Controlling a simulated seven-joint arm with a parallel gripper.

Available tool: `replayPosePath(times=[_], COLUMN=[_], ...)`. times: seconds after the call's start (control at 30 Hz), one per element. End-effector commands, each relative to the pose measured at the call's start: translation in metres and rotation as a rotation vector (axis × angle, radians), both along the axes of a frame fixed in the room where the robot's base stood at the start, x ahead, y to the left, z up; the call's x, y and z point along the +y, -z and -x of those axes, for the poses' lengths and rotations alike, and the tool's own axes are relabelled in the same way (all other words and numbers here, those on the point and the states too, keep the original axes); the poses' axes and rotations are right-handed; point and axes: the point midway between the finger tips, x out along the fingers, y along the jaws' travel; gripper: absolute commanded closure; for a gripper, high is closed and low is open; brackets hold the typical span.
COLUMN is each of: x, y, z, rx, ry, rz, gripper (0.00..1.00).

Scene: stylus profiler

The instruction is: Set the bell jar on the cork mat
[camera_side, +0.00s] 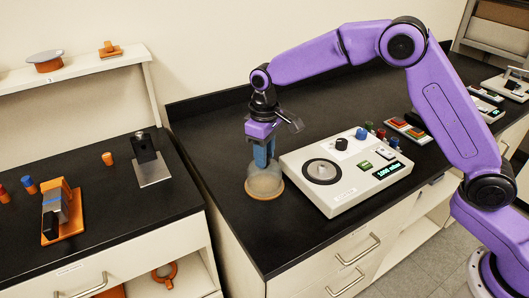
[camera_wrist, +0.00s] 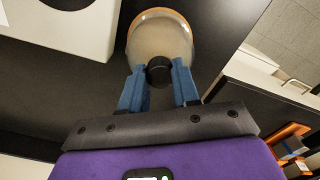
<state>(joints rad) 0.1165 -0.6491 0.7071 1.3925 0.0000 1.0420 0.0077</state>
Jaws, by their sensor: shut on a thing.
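The bell jar (camera_side: 264,180) is a cloudy, see-through dome, upright at the left of the black bench beside the white instrument. It also shows in the wrist view (camera_wrist: 160,42), with a black knob on top. My gripper (camera_side: 262,160) is above the jar with its blue fingers closed on that knob, seen clearly in the wrist view (camera_wrist: 159,72). A tan round edge (camera_wrist: 160,12) shows around the jar's base and looks like the cork mat under it. I cannot tell whether the jar's rim touches the mat or hovers just above it.
The white instrument (camera_side: 345,170) with a round dark plate, knobs and green display stands close to the jar's right. Coloured blocks (camera_side: 408,131) sit farther right. A lower-left bench holds an orange stand (camera_side: 62,212) and a black device (camera_side: 147,158). Black bench left of the jar is bare.

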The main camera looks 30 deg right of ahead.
Motion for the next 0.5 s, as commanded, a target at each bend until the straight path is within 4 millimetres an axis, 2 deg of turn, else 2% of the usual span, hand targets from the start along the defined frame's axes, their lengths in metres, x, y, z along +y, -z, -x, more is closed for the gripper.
replayPosePath(times=[0.27, 0.3, 0.33, 0.37, 0.5], x=[0.0000, -0.0002, -0.0002, -0.0002, -0.0002], y=[0.0024, 0.0026, 0.0026, 0.0025, 0.0024], z=[-0.0001, -0.0001, 0.0000, 0.0000, 0.0000], rx=[-0.001, 0.000, 0.000, 0.000, 0.000], ry=[0.000, 0.000, 0.000, 0.000, 0.000], rz=[-0.001, 0.000, 0.000, 0.000, 0.000], gripper=[1.00, 0.60, 0.50, 0.44, 0.44])
